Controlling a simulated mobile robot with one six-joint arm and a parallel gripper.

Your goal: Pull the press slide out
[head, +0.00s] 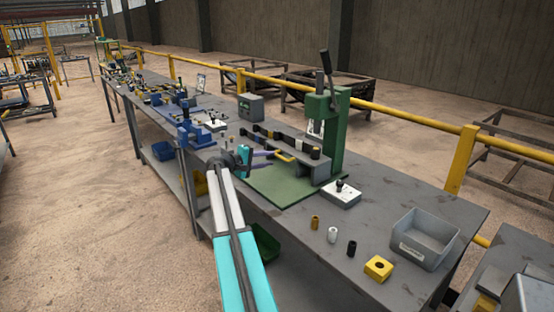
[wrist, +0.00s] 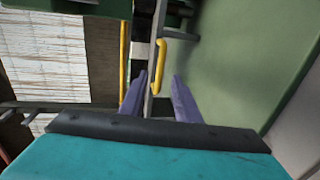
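The green press (head: 334,125) stands on a green base plate on the workbench, with a dark lever at its top. The press slide (head: 310,164) is a grey block low in the press, with a yellow handle (head: 284,156) on its left side. My gripper (head: 272,152) is beside this handle, coming from the left. In the wrist view my gripper (wrist: 160,75) has its two purple fingers apart, and the yellow handle (wrist: 161,62) lies between and just beyond the fingertips. The fingers are not closed on it. Whether either finger touches it, I cannot tell.
On the workbench (head: 385,200), a white box with a black knob (head: 341,194) stands right of the press. Several small cylinders, a yellow block (head: 378,267) and a grey bin (head: 423,240) are nearer. A blue vise (head: 195,133) stands farther left. A yellow rail runs behind.

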